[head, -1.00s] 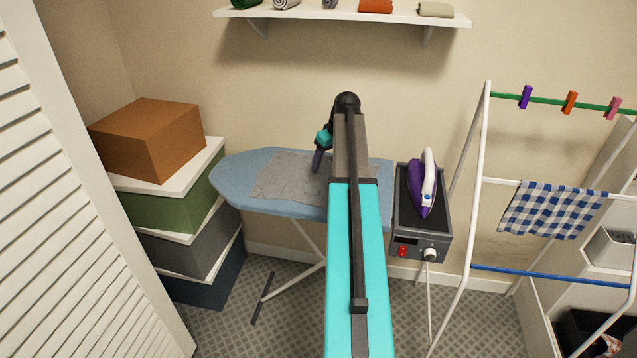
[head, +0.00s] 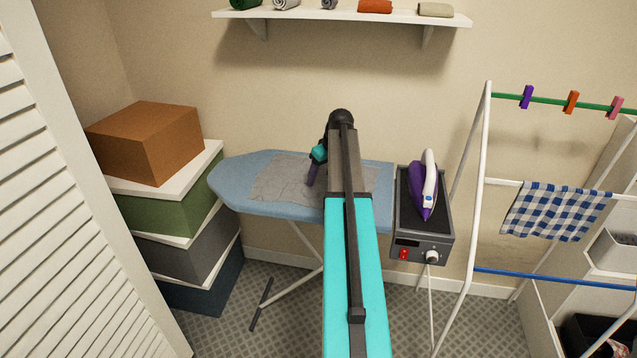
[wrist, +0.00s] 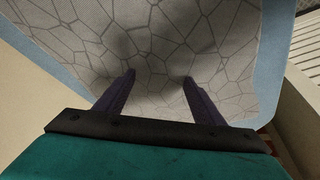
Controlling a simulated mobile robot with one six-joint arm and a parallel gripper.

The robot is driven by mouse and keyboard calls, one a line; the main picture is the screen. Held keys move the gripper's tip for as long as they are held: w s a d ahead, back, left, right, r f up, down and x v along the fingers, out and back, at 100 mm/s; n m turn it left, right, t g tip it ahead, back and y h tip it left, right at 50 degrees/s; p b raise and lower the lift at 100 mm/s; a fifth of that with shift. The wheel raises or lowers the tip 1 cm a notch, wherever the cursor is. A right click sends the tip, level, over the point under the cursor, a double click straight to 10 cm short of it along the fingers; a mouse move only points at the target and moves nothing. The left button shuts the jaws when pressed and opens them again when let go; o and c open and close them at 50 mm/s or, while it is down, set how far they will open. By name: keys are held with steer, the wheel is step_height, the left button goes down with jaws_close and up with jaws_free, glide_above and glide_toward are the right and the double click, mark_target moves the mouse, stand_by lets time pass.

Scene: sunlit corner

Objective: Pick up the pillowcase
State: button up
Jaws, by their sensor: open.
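The grey pillowcase (head: 282,181) lies fairly flat, with a few creases, on the blue ironing board (head: 236,176). My arm hides part of its right side in the head view. In the wrist view the pillowcase (wrist: 215,35) shows a dark cracked-line pattern and fills most of the upper picture. My gripper (head: 311,178) is over the pillowcase in the head view. In the wrist view the two purple fingers of my gripper (wrist: 159,76) are spread apart with only cloth seen between them. I cannot tell whether the fingertips touch the cloth.
A purple and white iron (head: 424,190) stands on a dark unit (head: 408,232) at the board's right end. Stacked boxes (head: 150,145) stand on the left. A drying rack (head: 478,200) with a checked cloth (head: 556,210) is on the right. A shelf (head: 345,15) hangs above.

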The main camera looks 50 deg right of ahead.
jaws_close()
stand_by(0.8)
step_height(320, 180, up, 12)
steer(key=p, duration=0.6)
steer(key=shift+r, duration=0.1)
step_height(320, 180, up, 9)
steer(key=p, duration=0.4)
steer(key=shift+p, duration=0.4)
step_height(320, 180, up, 9)
steer(key=p, duration=0.4)
